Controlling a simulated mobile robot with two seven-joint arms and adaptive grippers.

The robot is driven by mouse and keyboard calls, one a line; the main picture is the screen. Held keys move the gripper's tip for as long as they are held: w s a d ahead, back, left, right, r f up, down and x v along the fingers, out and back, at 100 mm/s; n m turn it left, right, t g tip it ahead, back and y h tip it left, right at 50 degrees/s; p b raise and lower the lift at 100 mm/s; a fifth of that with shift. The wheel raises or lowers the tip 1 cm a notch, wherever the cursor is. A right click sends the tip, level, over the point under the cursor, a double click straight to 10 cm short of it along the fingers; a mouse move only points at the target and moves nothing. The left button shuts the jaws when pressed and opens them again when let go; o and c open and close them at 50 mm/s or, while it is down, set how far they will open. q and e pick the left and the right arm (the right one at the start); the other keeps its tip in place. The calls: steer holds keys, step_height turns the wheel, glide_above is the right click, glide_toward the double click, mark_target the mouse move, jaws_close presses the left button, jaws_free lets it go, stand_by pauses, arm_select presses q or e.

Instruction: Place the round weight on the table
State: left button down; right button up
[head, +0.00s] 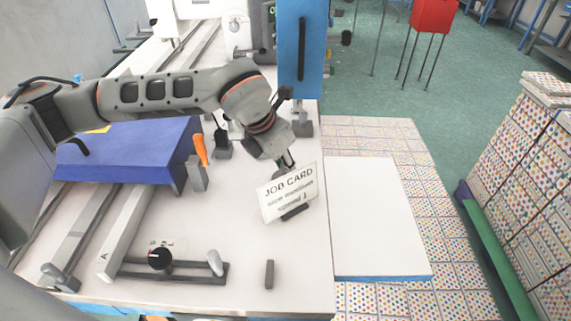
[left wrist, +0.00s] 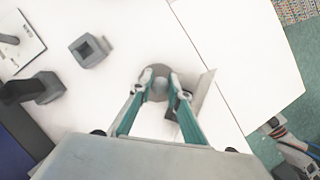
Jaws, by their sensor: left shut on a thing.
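The round weight (left wrist: 157,69) is a grey disc with a knob, seen from above in the left wrist view. My left gripper (left wrist: 160,80) is shut on its knob, with one teal finger on each side. In the head view my left gripper (head: 287,164) points down just behind the job card, which hides part of the weight. The white table (head: 235,215) lies under it. I cannot tell whether the weight touches the table. My right gripper is not in view.
The job card (head: 288,193) stands tilted in a dark holder, close beside the weight. An orange-handled tool (head: 200,150) stands left of the gripper. A square grey holder (left wrist: 90,50) is nearby. A dial fixture (head: 160,258) sits in front. A bare white panel (head: 372,215) lies right.

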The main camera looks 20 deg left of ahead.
arm_select(q)
steer(key=c, duration=1.9)
jaws_free()
steer(key=v, duration=1.2)
steer(key=shift+s, duration=0.15)
